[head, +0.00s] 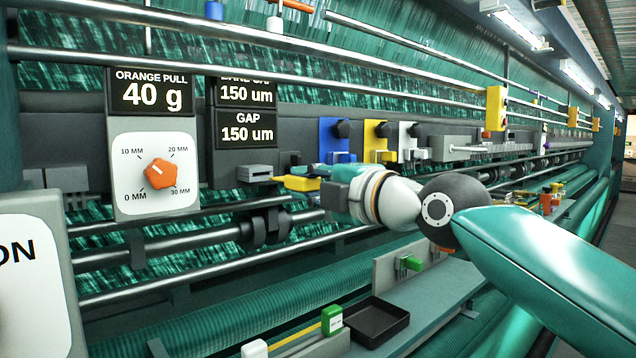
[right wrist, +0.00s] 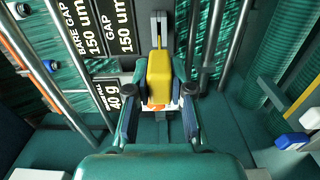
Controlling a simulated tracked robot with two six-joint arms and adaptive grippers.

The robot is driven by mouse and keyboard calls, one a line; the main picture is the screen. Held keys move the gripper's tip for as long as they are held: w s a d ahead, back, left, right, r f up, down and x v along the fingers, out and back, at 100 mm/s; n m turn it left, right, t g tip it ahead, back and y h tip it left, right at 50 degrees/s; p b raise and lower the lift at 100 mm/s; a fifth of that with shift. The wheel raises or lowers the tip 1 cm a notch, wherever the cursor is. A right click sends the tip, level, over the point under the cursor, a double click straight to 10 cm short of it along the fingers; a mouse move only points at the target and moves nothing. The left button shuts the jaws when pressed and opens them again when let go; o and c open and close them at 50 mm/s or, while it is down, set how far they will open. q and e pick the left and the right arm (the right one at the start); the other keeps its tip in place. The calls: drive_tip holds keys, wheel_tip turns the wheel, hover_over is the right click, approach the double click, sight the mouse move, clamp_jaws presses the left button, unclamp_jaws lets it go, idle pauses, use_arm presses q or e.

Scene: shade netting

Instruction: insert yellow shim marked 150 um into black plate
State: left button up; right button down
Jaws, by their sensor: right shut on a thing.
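A yellow shim (head: 298,183) is held level in my right gripper (head: 318,180), whose fingers are shut on it. In the right wrist view the yellow shim (right wrist: 159,75) sits between both fingers of the gripper (right wrist: 158,85). The shim's front end points at a small grey slotted block (head: 257,173) on the dark plate (head: 226,165) below the gap displays. The block also shows in the right wrist view (right wrist: 158,22). The front end is close to the block; I cannot tell if it is inside the slot. The shim's marking is unreadable. My left gripper is out of view.
Two displays read "GAP 150 um" (head: 247,131) and "40 g" (head: 151,92). An orange dial (head: 160,173) is on the left. Metal rails (head: 200,215) run below. A black tray (head: 379,322) lies lower down.

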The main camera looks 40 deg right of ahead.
sight(284, 178)
idle(0.3)
drive_tip(key=shift+w+a, duration=0.15)
drive_tip(key=shift+w, duration=1.9)
drive_tip(key=shift+w+a, duration=0.1)
drive_tip(key=shift+w, duration=0.8)
drive_tip(key=shift+w+r, duration=0.1)
drive_tip(key=shift+w, duration=0.3)
idle(0.5)
drive_tip(key=shift+w, duration=0.4)
drive_tip(key=shift+w+a, duration=0.1)
drive_tip(key=shift+w, duration=0.3)
drive_tip(key=shift+w+p, duration=0.45)
drive_tip(key=shift+w, duration=0.05)
idle(0.4)
